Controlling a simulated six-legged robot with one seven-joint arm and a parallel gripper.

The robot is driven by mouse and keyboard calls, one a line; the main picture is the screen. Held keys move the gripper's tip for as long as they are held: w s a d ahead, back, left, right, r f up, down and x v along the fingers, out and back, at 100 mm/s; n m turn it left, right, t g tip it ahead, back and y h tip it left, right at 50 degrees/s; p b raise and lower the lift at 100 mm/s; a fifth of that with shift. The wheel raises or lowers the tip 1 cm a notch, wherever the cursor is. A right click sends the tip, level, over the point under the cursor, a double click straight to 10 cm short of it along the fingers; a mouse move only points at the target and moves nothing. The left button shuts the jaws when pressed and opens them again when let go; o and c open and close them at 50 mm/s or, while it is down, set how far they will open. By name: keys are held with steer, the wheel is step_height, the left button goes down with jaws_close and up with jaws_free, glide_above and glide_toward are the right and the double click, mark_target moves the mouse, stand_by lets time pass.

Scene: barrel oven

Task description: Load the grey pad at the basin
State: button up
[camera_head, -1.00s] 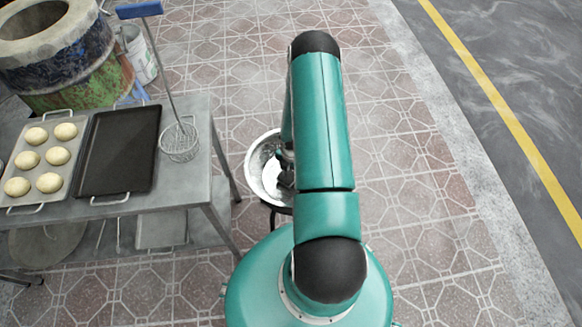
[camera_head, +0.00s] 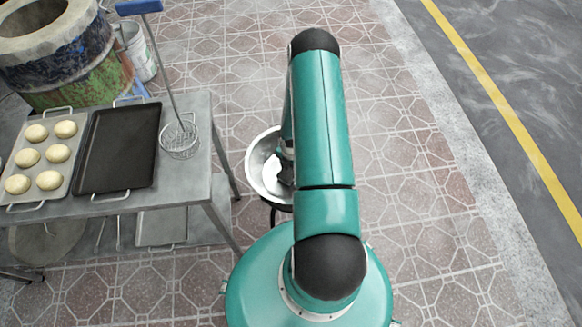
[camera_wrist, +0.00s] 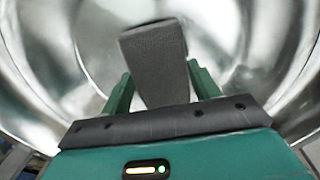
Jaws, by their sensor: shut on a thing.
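The grey pad (camera_wrist: 158,68) is a dark grey block in the wrist view. It sits between the two green fingers of my gripper (camera_wrist: 158,88), which is shut on it. The shiny metal basin (camera_wrist: 40,60) surrounds the pad and fingers in that view. In the head view the basin (camera_head: 256,165) stands on a dark stand left of my arm, and my gripper reaches down into it. My arm hides the basin's right part. I cannot tell whether the pad touches the basin's bottom.
A metal table (camera_head: 190,180) at the left bears a tray of dough balls (camera_head: 18,200), a black tray (camera_head: 118,150) and a wire skimmer (camera_head: 180,140). A barrel oven (camera_head: 75,65) and a bucket (camera_head: 138,55) stand behind it. The tiled floor at right is clear.

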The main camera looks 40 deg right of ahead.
mark_target(291, 169)
steer(key=shift+f, duration=0.45)
stand_by(1.2)
steer(key=shift+r, duration=3.55)
